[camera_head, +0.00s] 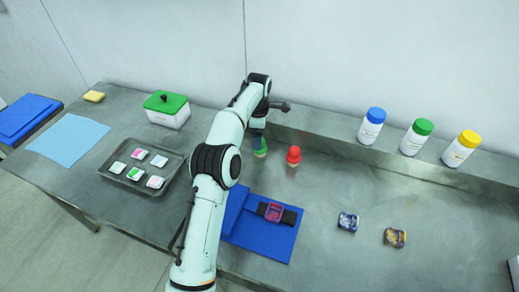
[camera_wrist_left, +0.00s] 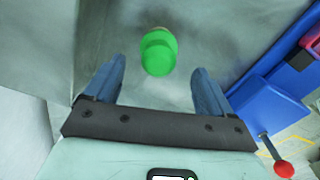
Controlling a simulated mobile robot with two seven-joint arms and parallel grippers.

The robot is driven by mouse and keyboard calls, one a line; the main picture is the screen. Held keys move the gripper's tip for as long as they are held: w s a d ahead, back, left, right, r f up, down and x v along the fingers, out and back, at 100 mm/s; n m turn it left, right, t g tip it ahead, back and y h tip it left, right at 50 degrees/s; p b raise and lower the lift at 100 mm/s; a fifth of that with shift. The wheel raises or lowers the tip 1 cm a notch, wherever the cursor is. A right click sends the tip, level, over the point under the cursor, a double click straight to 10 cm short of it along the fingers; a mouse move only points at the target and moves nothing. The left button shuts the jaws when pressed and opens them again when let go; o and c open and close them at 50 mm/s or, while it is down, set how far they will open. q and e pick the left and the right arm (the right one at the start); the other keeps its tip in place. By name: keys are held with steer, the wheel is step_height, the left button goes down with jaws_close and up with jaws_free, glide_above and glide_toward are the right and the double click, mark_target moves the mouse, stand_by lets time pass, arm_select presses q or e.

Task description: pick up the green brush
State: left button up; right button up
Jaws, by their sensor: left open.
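The green brush (camera_head: 261,153) stands on the steel table near the back ledge, partly hidden by my left gripper (camera_head: 259,131) in the head view. In the left wrist view its rounded green top (camera_wrist_left: 158,53) lies just beyond the fingertips, roughly midway between them. My left gripper (camera_wrist_left: 159,76) is open, with a blue-grey finger on each side and nothing held. I cannot tell whether the fingers touch the brush. My right gripper is in neither view.
A red-topped object (camera_head: 293,156) stands close to the right of the brush. A blue mat (camera_head: 262,238) with a dark strap lies nearer. Three capped bottles (camera_head: 371,126) stand on the ledge. A tray (camera_head: 115,183) and a green-lidded box (camera_head: 168,108) are left.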

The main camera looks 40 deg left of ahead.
arm_select(q)
steer(key=shift+w+f, duration=0.15)
steer(key=shift+f, duration=1.3)
step_height(320, 180, down, 4)
steer(key=shift+f+b, duration=0.15)
steer(key=shift+b, duration=0.6)
steer(key=c, duration=1.1)
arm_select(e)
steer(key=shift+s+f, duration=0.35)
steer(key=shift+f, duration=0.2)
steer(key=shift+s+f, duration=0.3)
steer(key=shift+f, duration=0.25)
